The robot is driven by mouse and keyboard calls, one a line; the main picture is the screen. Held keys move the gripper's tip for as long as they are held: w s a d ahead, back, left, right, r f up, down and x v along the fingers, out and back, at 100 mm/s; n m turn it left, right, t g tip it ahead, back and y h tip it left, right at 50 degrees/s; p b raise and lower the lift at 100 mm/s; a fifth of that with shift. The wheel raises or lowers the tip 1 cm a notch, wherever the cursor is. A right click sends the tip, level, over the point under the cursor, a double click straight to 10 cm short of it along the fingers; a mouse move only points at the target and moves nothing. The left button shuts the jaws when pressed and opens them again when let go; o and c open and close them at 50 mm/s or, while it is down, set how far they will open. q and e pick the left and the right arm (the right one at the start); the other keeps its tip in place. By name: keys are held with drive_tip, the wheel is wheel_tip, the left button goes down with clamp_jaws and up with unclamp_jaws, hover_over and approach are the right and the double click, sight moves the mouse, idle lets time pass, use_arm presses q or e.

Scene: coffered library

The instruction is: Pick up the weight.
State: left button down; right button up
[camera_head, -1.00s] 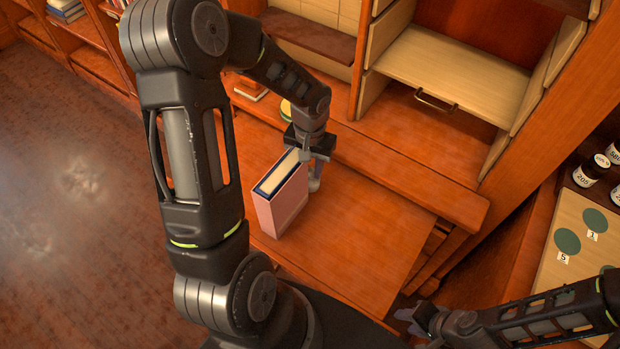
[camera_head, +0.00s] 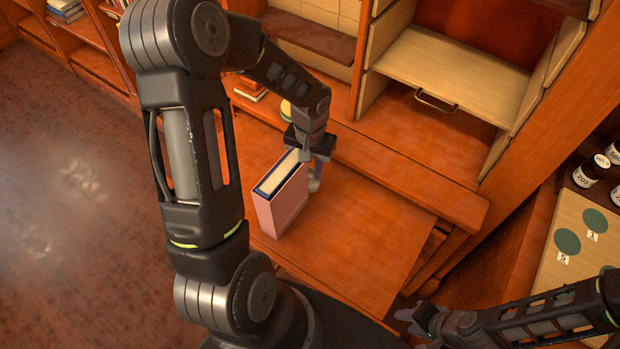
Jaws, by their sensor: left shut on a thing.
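My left gripper (camera_head: 314,165) points down at the far right end of a pink slipcase (camera_head: 282,207) that stands upright on the wooden desk. It is shut on a small pale grey thing (camera_head: 315,183), which I take to be the weight. That thing is close beside the slipcase at desk level, and the fingers hide most of it. I cannot tell whether it touches the desk. My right gripper (camera_head: 415,318) is low at the right, beyond the desk's front corner, with nothing visible in it. Its finger gap is unclear.
The slipcase holds a dark blue book (camera_head: 277,174). The desk (camera_head: 365,245) is bare to the right of it. A raised ledge and an open wooden compartment (camera_head: 455,75) stand behind.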

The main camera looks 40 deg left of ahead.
use_arm(q)
drive_tip(key=shift+r, duration=0.15)
wheel_tip(320, 180, up, 28)
idle(0.8)
drive_tip(key=shift+a+f, duration=0.1)
drive_tip(key=shift+f, duration=0.15)
use_arm(e)
drive_tip(key=shift+f, duration=0.1)
